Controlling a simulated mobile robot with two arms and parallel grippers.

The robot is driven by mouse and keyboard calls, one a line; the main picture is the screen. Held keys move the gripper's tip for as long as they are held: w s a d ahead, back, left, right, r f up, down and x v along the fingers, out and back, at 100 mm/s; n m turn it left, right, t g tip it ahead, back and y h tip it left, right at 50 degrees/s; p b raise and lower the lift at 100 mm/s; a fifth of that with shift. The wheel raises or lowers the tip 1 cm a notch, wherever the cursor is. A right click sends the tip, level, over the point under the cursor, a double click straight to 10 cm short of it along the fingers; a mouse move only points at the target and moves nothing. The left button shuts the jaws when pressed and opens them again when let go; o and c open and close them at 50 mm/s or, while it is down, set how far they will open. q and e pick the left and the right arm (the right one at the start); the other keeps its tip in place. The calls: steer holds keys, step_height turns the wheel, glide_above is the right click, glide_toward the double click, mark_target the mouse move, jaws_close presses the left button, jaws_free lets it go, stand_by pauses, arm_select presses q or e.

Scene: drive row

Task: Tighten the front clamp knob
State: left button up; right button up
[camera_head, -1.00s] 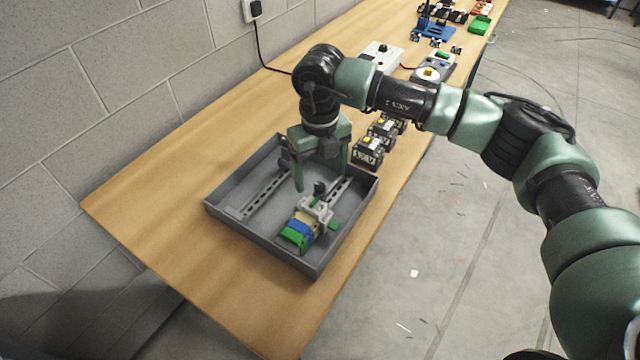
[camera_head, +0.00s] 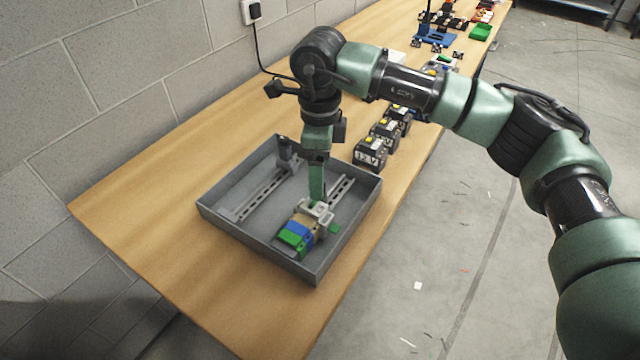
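A grey tray (camera_head: 345,243) on the wooden bench holds two slotted grey rails. The front clamp (camera_head: 322,211) is a light grey piece at the near end of the right rail, over a stack of green, blue and tan pieces (camera_head: 298,231). My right gripper (camera_head: 316,198) points down at the front clamp, its green fingers seen edge-on, one hiding the other. The fingertips are at or just above the clamp; contact cannot be told. The clamp's dark knob is hidden behind the fingers. My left gripper is not in view.
Another dark grey clamp (camera_head: 287,153) stands at the far end of the left rail (camera_head: 262,194). Several black batteries (camera_head: 371,153) stand just beyond the tray's right side. A block wall runs along the left. The bench's near left is bare.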

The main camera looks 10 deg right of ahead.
steer(key=shift+f, duration=0.1)
steer(key=shift+f+b, duration=1)
steer(key=shift+f, duration=0.2)
jaws_close()
steer(key=shift+s+a, duration=0.15)
